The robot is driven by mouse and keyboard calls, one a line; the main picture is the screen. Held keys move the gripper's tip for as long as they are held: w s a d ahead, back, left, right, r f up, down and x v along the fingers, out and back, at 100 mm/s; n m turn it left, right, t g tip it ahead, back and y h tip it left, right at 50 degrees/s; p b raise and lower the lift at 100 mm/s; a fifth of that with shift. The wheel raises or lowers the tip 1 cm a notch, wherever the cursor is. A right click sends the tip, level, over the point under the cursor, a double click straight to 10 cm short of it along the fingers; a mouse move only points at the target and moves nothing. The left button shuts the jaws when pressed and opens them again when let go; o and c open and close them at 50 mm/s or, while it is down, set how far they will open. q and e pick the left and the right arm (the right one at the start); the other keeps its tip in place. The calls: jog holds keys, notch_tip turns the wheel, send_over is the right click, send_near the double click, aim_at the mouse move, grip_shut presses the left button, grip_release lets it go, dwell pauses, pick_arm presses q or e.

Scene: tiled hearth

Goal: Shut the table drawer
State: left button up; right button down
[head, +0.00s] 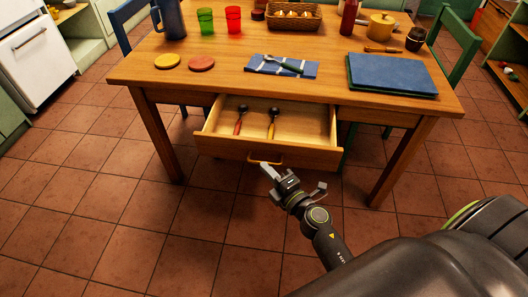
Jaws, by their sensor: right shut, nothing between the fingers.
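The wooden table (225,80) has its drawer (312,156) pulled open towards me. Two dark-headed utensils, one with a red handle (239,124) and one with an orange handle (271,128), lie inside the drawer. My right gripper (268,172) is shut and empty, in front of the drawer and just below the handle in the picture. I cannot tell whether it touches the handle. My left gripper is not in view.
On the tabletop are a blue book (390,74), a striped cloth (281,67), yellow (167,61) and red (201,64) discs, cups, a basket (293,16) and a yellow pot (381,25). Blue and green chairs (456,37) stand around. The tiled floor (110,215) at left is clear.

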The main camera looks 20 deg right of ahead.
aim_at(256, 145)
jog(key=w, duration=0.3)
jog(key=w+d, duration=0.1)
jog(key=w, duration=0.1)
jog(key=shift+w+f, duration=0.1)
jog(key=shift+w, duration=0.05)
jog(key=shift+w+d+b, duration=0.3)
jog(key=shift+w, duration=0.1)
jog(key=shift+w, duration=0.1)
